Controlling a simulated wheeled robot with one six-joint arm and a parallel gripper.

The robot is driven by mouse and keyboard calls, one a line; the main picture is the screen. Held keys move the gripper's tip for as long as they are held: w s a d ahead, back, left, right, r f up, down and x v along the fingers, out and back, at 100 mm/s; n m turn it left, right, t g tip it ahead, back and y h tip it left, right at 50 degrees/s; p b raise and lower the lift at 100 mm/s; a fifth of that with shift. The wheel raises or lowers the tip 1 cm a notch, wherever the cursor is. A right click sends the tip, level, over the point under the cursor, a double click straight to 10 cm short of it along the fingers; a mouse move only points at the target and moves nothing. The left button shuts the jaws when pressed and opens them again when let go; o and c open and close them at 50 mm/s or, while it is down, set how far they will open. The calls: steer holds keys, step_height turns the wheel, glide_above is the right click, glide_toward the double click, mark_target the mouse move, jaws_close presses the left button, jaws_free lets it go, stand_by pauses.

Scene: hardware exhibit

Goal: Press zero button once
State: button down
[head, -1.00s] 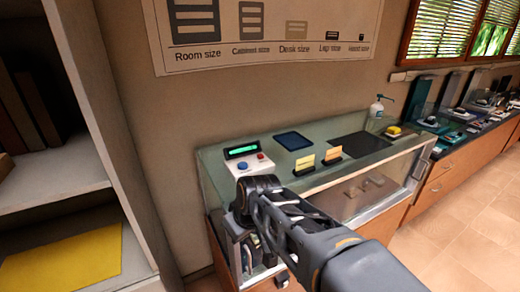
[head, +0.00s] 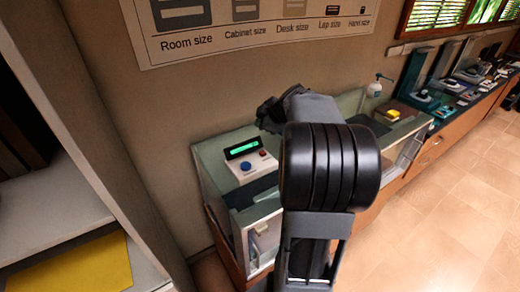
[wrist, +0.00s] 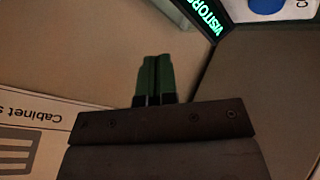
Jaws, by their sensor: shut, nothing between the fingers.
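A white button box (head: 253,168) sits on the display case at centre left in the head view. It has a blue button (head: 246,166), a red button (head: 262,153) and a lit green display (head: 243,149) behind. Which button is zero cannot be read. In the wrist view, the display (wrist: 205,14) reads "VISITOR…", and the blue button (wrist: 266,4) is at the upper right edge, on the white panel (wrist: 290,12). My gripper (wrist: 154,60) is shut and empty, apart from the buttons. In the head view my arm's dark end is above and right of the box.
The glass display case (head: 219,189) is partly hidden by my arm. A wall poster (head: 270,38) hangs behind. A pump bottle (head: 375,88) and a yellow item (head: 391,114) stand to the right. A shelf with a yellow sheet (head: 75,270) is at the left.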

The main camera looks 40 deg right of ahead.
steer(key=shift+s+d, duration=0.1)
steer(key=shift+f, duration=0.15)
step_height(320, 180, down, 7)
steer(key=b, duration=0.3)
steer(key=shift+b, duration=0.3)
steer(key=f+b, duration=0.1)
steer(key=b, duration=0.1)
steer(key=shift+f+b, duration=0.3)
steer(key=shift+b, duration=0.05)
steer(key=shift+f+b, duration=0.85)
steer(key=shift+b, duration=1.05)
stand_by(2.4)
steer(key=shift+r, duration=0.9)
steer(key=shift+r+p, duration=1)
steer(key=shift+r, duration=1.5)
